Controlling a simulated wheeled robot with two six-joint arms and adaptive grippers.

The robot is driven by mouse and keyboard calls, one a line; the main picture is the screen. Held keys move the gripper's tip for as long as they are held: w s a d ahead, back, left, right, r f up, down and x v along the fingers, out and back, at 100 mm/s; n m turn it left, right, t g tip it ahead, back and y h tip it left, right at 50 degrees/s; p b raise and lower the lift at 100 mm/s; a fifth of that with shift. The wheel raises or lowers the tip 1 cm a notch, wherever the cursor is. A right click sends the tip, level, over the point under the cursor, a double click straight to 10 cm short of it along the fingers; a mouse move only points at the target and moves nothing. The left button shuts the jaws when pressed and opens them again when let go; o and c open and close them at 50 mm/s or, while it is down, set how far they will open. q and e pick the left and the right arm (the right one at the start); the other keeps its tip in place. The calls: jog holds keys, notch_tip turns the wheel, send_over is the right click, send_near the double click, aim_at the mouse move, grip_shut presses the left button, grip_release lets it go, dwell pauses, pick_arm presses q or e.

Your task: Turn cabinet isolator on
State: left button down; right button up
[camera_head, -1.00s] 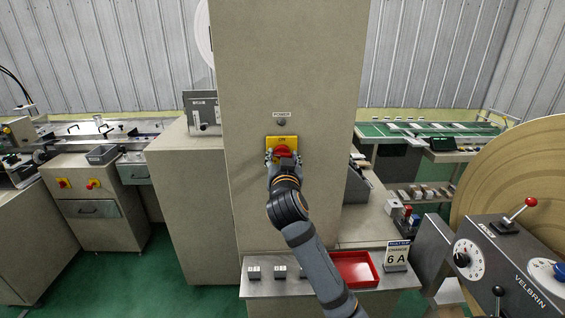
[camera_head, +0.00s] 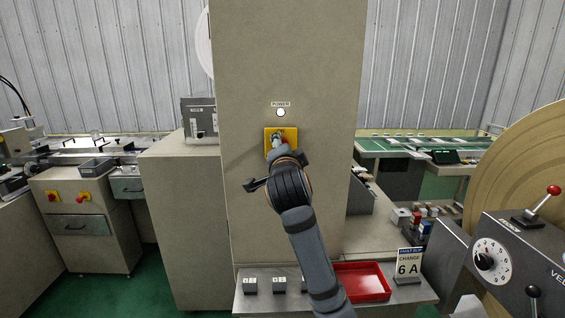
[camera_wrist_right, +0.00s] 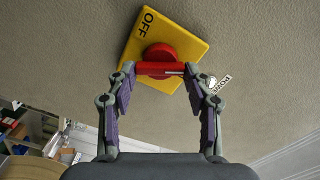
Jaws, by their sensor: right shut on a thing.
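The isolator is a yellow plate (camera_head: 292,133) with a red rotary handle on the front of a tall beige cabinet (camera_head: 290,60). In the right wrist view the plate (camera_wrist_right: 190,48) looks tilted, with "OFF" readable near its upper edge, and the red handle (camera_wrist_right: 160,69) sits between the fingertips. My right gripper (camera_wrist_right: 158,70) is shut on the handle. In the head view my wrist hides most of the handle. Above the plate, the lamp (camera_head: 281,112) under the "POWER" label glows white. My left gripper is not in view.
A grey control box (camera_head: 510,262) with a dial and red-knobbed lever stands at right, before a large tan roll (camera_head: 525,165).

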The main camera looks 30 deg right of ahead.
jog(key=shift+f+m+b, duration=0.2)
jog(key=shift+m+b, duration=2.5)
jog(key=shift+m, duration=0.1)
jog(key=o, duration=1.2)
jog(key=shift+r, duration=0.1)
